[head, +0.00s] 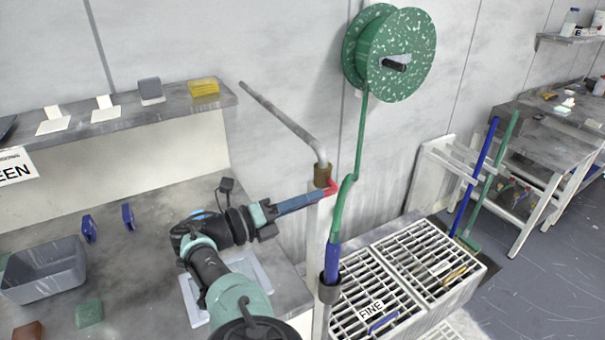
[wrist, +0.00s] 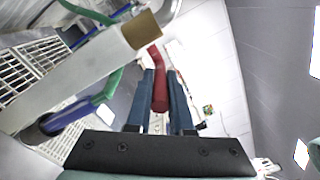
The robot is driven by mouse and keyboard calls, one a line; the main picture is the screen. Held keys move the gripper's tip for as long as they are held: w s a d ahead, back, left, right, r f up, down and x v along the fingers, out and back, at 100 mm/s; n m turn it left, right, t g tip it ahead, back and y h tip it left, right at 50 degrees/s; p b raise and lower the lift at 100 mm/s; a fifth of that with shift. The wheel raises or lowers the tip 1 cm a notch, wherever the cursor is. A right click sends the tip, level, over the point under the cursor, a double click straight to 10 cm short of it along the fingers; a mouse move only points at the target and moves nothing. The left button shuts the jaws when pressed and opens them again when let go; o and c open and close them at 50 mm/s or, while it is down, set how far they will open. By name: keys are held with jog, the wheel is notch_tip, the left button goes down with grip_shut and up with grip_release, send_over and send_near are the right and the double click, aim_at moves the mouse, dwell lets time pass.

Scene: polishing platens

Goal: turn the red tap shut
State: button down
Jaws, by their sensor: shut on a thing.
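The red tap (head: 332,187) sits just below a brass fitting (head: 322,175) at the top of a pale upright post (head: 318,235). In the head view only a small red part shows past my fingertips. In the wrist view the red tap handle (wrist: 160,92) lies lengthwise between the two blue fingers. My gripper (head: 322,194) reaches the tap from the left, its long blue fingers roughly level. It is shut on the handle, as the wrist view of my gripper (wrist: 160,80) also shows.
A green hose (head: 340,205) hangs from a speckled reel (head: 400,55) close beside the post, with a blue nozzle (head: 332,262) in a holder. A grey pipe (head: 285,120) slopes up left from the fitting. White grates (head: 400,255) stand right; a grey bin (head: 45,270) stands left.

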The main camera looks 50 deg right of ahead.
dwell(0.4)
jog(key=c, duration=0.8)
grip_release()
jog(key=b+v, duration=0.3)
jog(key=v, duration=1)
jog(key=shift+b, duration=0.35)
jog(key=shift+d, duration=0.1)
jog(key=shift+f, duration=0.15)
